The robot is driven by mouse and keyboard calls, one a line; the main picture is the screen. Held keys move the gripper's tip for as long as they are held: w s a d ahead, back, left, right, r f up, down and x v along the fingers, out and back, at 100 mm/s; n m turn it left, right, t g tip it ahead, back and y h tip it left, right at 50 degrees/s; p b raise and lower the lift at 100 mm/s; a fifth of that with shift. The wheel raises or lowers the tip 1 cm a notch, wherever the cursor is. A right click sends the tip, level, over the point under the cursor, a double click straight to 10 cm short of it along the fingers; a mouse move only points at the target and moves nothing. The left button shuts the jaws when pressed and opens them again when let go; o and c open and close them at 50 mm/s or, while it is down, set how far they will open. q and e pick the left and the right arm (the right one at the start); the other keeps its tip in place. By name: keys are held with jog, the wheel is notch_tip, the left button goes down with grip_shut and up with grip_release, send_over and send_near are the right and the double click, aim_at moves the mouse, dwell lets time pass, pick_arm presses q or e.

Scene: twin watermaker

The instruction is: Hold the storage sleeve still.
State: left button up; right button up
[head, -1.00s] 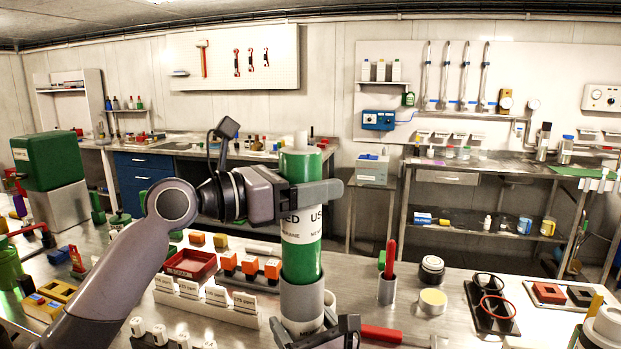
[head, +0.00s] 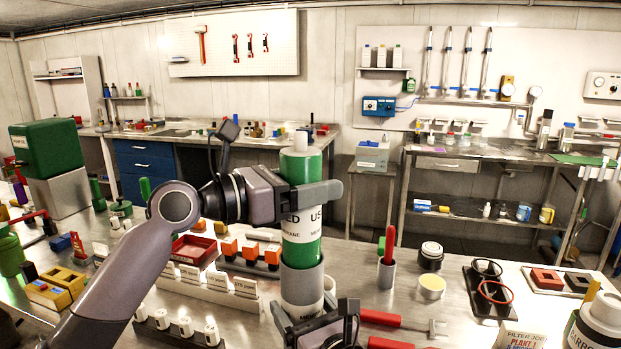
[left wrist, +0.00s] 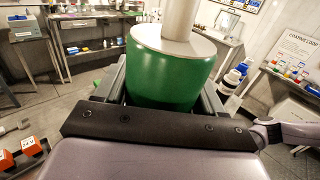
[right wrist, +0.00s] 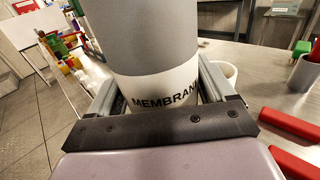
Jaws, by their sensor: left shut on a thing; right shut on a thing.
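The storage sleeve is a grey tube with a white band (head: 303,287), upright on the bench in the head view. Its band reads "MEMBRAN…" in the right wrist view (right wrist: 160,88). A green membrane cylinder (head: 301,168) with a white label and a light top stub stands upright, its lower end inside the sleeve. My left gripper (head: 312,192) is shut around the cylinder's upper part, which also fills its jaws in the left wrist view (left wrist: 172,70). My right gripper (head: 325,326) is shut on the sleeve low down. The cylinder's bottom is hidden in the sleeve.
White label cards (head: 216,285) and a red tray (head: 194,250) lie left of the sleeve. A red-handled tool (head: 385,318), a cup with a red handle (head: 387,272) and a black stand with rings (head: 488,290) are right. Bare bench shows between them.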

pick_arm(q)
jog(key=shift+f, duration=5.45)
jog(key=o, duration=1)
jog(key=shift+f, duration=0.2)
pick_arm(e)
jog(key=shift+r, duration=0.1)
pick_arm(q)
send_near(310, 249)
jog(key=shift+w+a+f, duration=0.4)
jog(key=shift+w+f, duration=0.1)
jog(key=shift+w, duration=0.1)
jog(key=shift+w+a+f, duration=0.4)
jog(key=shift+w+f, duration=0.05)
jog(key=shift+w, duration=0.1)
pick_arm(e)
jog(key=o, duration=1.2)
jog(key=shift+s, duration=0.1)
